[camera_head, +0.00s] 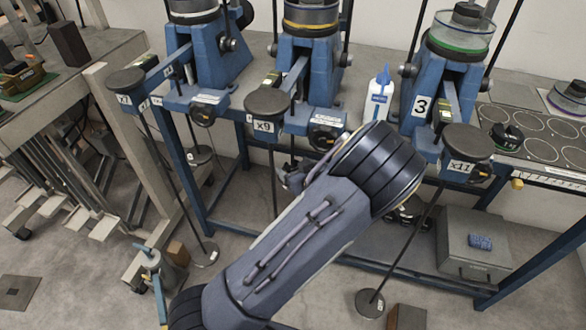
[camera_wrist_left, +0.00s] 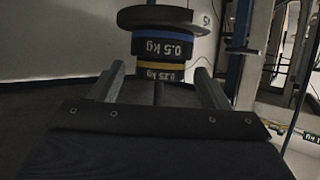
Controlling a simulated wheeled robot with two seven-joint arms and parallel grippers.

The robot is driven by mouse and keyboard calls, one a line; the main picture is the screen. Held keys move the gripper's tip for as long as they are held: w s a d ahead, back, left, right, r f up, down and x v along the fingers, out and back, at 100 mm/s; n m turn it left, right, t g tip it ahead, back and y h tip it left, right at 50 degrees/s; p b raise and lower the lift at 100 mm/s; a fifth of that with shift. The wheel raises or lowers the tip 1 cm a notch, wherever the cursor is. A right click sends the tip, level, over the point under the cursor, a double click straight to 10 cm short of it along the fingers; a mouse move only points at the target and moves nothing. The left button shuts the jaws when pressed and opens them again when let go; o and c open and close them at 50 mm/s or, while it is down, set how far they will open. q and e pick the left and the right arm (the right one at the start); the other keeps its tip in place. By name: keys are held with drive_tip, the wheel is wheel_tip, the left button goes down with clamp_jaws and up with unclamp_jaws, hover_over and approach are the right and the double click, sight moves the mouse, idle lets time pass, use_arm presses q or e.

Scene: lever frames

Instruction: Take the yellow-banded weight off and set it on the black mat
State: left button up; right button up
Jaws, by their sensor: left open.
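In the left wrist view, which is upside down, the yellow-banded weight (camera_wrist_left: 161,73), marked 0.25 kg, sits on a blue-banded 0.5 kg weight (camera_wrist_left: 163,45) above a dark round plate (camera_wrist_left: 155,17). A thin rod runs through the stack. My left gripper (camera_wrist_left: 160,70) is open, with one finger on each side of the yellow-banded weight; I see no clear contact. In the head view my left arm hides most of the left gripper (camera_head: 298,177) and the stack. A black mat (camera_head: 512,92) lies on the right bench. My right gripper is not in view.
Blue lever frames stand on the bench, with labels x9 (camera_head: 264,127) and x11 (camera_head: 461,166). Hanging rods reach down in front of them. A white bottle (camera_head: 379,97) stands between two frames. A grey box (camera_head: 472,245) sits below.

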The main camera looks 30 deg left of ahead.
use_arm(q)
drive_tip(key=c, duration=1.1)
drive_tip(key=shift+o, duration=0.2)
drive_tip(key=shift+r, duration=0.15)
drive_tip(key=shift+r, duration=0.25)
wheel_tip(320, 180, up, 3)
drive_tip(key=shift+d+r+p, duration=0.15)
drive_tip(key=shift+p, duration=0.6)
drive_tip(key=s+d+p, duration=0.1)
drive_tip(key=s+d, duration=0.8)
drive_tip(key=d, duration=0.6)
drive_tip(key=shift+s+p, duration=0.2)
drive_tip(key=shift+p, duration=0.1)
